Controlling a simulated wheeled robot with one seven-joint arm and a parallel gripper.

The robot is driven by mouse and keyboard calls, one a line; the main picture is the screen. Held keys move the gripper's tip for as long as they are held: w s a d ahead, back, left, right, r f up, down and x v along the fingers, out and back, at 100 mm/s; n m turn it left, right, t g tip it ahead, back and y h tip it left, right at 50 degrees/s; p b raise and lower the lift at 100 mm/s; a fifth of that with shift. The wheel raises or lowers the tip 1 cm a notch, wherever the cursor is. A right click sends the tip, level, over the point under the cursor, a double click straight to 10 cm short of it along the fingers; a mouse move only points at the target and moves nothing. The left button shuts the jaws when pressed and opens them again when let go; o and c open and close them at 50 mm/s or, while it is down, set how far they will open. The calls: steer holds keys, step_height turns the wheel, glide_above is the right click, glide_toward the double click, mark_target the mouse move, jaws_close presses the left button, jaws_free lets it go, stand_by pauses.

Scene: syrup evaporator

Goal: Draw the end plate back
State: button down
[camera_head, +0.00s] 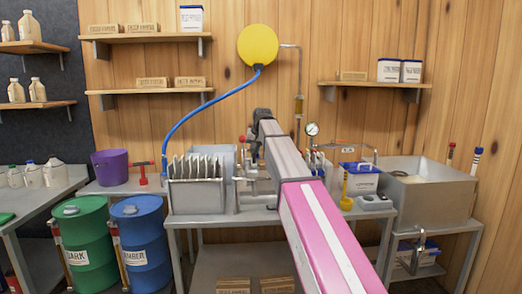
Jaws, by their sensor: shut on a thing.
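My gripper (254,150) is at the filter press (256,186) in the middle of the steel bench, at the far end of my arm. It is small in view and partly hidden by my wrist and arm. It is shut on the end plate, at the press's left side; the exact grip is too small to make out. My arm covers the middle of the press. Several press plates (318,164) show to the right of my arm, below a round pressure gauge (312,129).
A grey rack of upright pale plates (197,196) stands left of the press. A blue hose (196,109) runs up to a yellow ball (258,45). Drums (141,245) stand left.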

steer(key=c, duration=1.4)
jaws_free()
steer(key=shift+r, duration=0.1)
steer(key=v, duration=1)
steer(key=shift+s+r, duration=0.2)
steer(key=shift+r, duration=0.05)
steer(key=shift+s, duration=0.1)
